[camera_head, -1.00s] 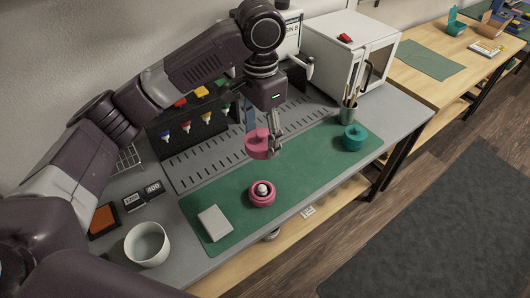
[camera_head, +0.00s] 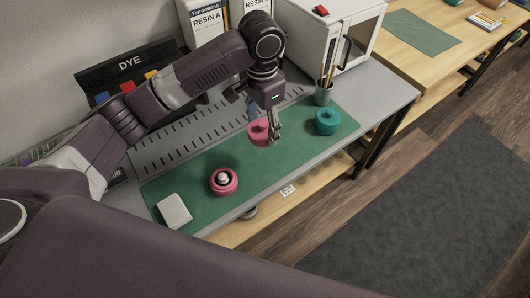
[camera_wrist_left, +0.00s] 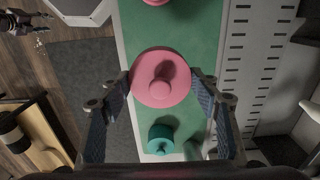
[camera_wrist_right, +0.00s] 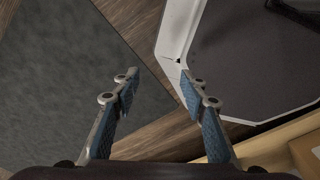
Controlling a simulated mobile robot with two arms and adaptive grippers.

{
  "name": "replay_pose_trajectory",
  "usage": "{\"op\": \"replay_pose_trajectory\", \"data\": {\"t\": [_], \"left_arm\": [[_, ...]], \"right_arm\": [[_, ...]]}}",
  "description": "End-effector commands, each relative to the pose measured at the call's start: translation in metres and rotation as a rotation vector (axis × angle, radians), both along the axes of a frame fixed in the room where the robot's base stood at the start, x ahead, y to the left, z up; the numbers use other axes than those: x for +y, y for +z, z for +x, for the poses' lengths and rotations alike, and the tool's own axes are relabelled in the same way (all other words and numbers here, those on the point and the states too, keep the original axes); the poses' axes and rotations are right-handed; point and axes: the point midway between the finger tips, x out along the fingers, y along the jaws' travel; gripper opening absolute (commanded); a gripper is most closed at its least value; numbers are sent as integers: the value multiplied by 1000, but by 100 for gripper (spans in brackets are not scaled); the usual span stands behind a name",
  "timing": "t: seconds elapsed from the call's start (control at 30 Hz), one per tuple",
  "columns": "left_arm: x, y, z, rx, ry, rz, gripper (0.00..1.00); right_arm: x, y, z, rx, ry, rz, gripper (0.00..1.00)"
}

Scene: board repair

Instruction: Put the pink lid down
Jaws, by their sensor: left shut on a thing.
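The pink lid (camera_head: 259,131) is a round disc with a knob. My left gripper (camera_head: 272,130) is shut on it over the green mat (camera_head: 205,161); I cannot tell whether the lid touches the mat. In the left wrist view the lid (camera_wrist_left: 160,80) sits between the two fingers (camera_wrist_left: 160,92). A pink round container (camera_head: 223,181) with a pale ball-like thing in its middle stands on the mat, left of the lid. My right gripper (camera_wrist_right: 158,80) shows in the right wrist view, fingers apart, with nothing between them.
A teal round container (camera_head: 327,121) stands on the mat at the right. A pale block (camera_head: 174,211) lies at the mat's left end. A brush cup (camera_head: 323,94) and a white cabinet (camera_head: 325,38) stand behind. Mat between pink container and lid is clear.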

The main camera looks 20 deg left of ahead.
Motion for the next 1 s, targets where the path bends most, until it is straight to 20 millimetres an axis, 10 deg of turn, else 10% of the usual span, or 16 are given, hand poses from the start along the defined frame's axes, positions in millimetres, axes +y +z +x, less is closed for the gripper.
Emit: {"op": "replay_pose_trajectory", "data": {"t": [0.3,1.0], "left_arm": [[0,-75,-1,2,-1,1,38],[0,-131,0,-2,-2,0,38]], "right_arm": [[-1,5,3,-3,4,-1,40],[-10,8,8,-11,-1,-11,40]]}}
